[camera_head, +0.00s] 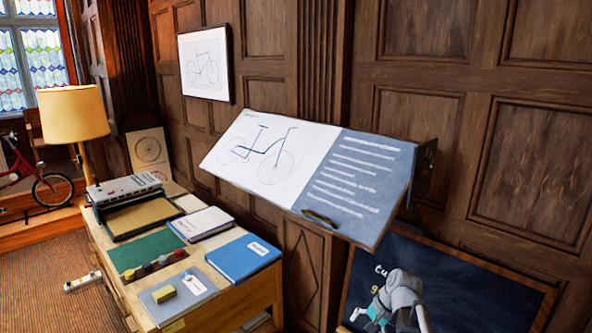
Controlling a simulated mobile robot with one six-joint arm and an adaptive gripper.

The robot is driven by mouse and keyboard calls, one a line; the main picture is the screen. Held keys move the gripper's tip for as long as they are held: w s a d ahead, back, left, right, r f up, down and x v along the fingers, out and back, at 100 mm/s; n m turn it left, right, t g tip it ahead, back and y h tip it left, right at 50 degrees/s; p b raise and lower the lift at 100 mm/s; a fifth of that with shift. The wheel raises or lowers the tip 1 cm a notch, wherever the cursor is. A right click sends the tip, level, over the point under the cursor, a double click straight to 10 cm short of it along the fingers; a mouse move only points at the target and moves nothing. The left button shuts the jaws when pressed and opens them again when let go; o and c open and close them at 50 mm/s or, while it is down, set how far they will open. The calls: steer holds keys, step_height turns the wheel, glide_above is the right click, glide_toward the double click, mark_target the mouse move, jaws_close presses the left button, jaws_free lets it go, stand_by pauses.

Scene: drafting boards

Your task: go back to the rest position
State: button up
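My arm shows at the bottom right, low in front of a dark chalkboard (455,290) with a wooden frame. What looks like my gripper (368,316) is at the lower left of the grey arm links, close to the bottom edge of the picture. Its fingers are too small and too cut off to tell whether they are open or shut. I see nothing clearly held in it. The tilted drafting board (370,180), with a bicycle drawing and white written lines on blue, is above and left of my arm.
A wooden desk (262,290) at left holds a blue folder (243,257), a green mat (148,250), a grey pad (190,292) with a yellow block (164,294), and a machine (125,188). A lamp (72,115) stands behind.

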steer(key=s+a+f+n+g+h+b, duration=0.1)
steer(key=s+a+f+n+h+b, duration=0.1)
steer(key=s, duration=0.6)
step_height(320, 180, down, 3)
steer(key=n+h+b, duration=0.1)
steer(key=n+h, duration=0.1)
steer(key=n, duration=0.2)
steer(key=shift+s+f+n+h, duration=0.2)
steer(key=shift+n+h, duration=0.1)
steer(key=shift+h, duration=0.1)
steer(key=shift+a, duration=0.1)
